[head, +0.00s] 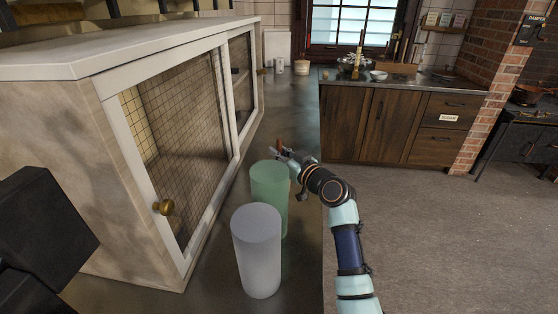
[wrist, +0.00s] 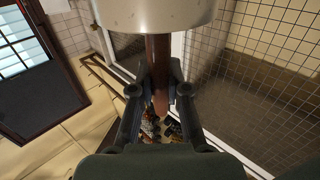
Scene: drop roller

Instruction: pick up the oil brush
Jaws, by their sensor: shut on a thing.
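The oil brush shows as a reddish-brown handle (wrist: 160,70) between my fingers in the wrist view. A pale rounded shape (wrist: 155,12) adjoins its upper end at the top edge; I cannot tell whether it is part of the brush. My gripper (wrist: 160,92) is shut on the handle, one finger on each side. In the head view my gripper (head: 286,155) is above the dark counter, just beyond the green cylinder, with a small brown piece of the brush (head: 279,145) showing at its tip. The rest of the brush is hidden there.
A green cylinder (head: 269,186) and a whitish cylinder (head: 257,250) stand on the counter (head: 285,100) nearer the camera. Open floor (head: 440,230) lies to the right.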

